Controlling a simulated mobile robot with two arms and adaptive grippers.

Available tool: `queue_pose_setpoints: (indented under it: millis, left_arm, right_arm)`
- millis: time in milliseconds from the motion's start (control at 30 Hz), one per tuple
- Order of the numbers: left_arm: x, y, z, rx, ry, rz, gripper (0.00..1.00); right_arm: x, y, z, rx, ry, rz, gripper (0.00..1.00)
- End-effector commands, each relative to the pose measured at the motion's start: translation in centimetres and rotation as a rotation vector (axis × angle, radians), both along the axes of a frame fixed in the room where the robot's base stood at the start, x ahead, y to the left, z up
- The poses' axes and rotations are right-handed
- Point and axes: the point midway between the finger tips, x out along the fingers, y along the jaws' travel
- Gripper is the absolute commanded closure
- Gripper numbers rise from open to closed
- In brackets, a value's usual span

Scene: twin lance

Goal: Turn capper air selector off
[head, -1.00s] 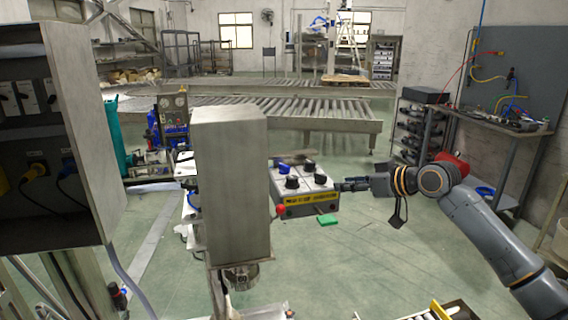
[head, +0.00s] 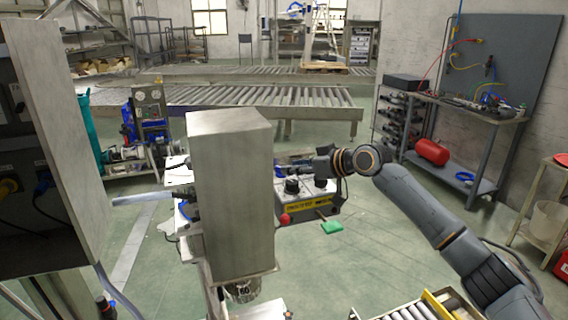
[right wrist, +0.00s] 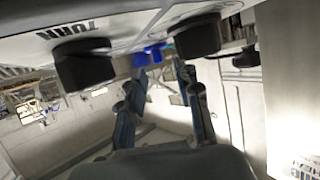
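The control box (head: 304,207), with a yellow label strip on its front, stands right of the tall grey cabinet. Black knobs (head: 291,186) show on its top. In the right wrist view, the panel appears upside down with part of the word "TURN", two large black knobs (right wrist: 197,37) and a small blue knob (right wrist: 150,54). I cannot tell which is the capper air selector. My right gripper (right wrist: 165,80) is open, its two fingers apart, with the blue knob just beyond and roughly between the tips. Contact is unclear. My left gripper is not in view.
The tall grey cabinet (head: 232,190) stands close left of the control box. A red ball-shaped knob (head: 285,219) is at the box's front left corner. A green piece (head: 332,227) is in front of it. A workbench (head: 470,112) stands at right; open floor lies between.

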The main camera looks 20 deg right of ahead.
Motion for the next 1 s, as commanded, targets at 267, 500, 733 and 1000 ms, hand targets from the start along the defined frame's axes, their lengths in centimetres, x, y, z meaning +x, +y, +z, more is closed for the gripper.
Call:
queue_pose_setpoints:
  millis: [267,500,733,1000]
  left_arm:
    - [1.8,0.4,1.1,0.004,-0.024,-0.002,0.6]
    - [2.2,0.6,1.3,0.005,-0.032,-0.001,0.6]
    - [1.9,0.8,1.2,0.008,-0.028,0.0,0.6]
    - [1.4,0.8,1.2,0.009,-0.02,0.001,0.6]
  right_arm:
    - [2.9,1.8,-1.3,0.001,0.0,0.0,0.67]
    - [3.5,2.1,-1.6,0.0,-0.002,-0.001,0.67]
    - [3.4,2.1,-1.6,0.0,-0.001,-0.002,0.79]
    - [3.4,2.1,-1.6,0.0,-0.001,-0.002,1.0]
